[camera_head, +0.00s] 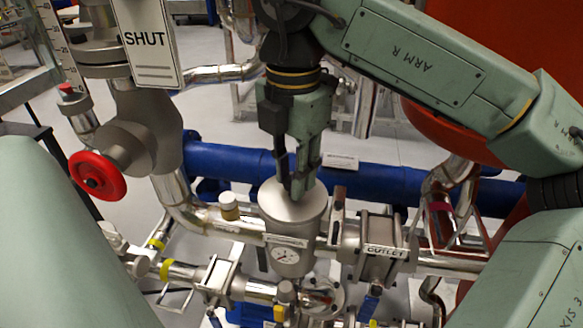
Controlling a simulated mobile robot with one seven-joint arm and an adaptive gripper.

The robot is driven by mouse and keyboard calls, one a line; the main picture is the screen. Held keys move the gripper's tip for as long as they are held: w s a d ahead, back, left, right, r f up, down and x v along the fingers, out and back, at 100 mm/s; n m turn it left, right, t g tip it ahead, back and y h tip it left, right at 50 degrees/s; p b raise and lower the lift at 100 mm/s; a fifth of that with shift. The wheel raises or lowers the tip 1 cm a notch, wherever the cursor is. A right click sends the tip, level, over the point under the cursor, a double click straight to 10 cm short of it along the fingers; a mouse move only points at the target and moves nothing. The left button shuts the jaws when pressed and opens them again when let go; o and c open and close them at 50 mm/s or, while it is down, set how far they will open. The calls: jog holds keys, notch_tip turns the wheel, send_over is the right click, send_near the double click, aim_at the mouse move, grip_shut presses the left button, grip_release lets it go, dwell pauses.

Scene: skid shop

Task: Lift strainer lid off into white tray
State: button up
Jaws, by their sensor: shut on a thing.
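The strainer (291,258) is a steel pot in the pipework at the middle, with a round gauge on its front. Its round metal lid (311,208) sits on top and looks level. Whether the lid touches the strainer's rim all round I cannot tell. My gripper (297,188) points down over the lid's middle and is shut on it; the fingers hide the part they hold. I cannot make out a white tray in this view.
A pipe body marked OUTLET (385,250) is close on the right. A red handwheel (97,176) and a SHUT sign (150,42) stand at left. A blue pipe (235,161) runs behind. Small valves and pipes crowd the front.

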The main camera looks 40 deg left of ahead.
jog(key=shift+r+p, duration=1.4)
jog(key=shift+r, duration=0.7)
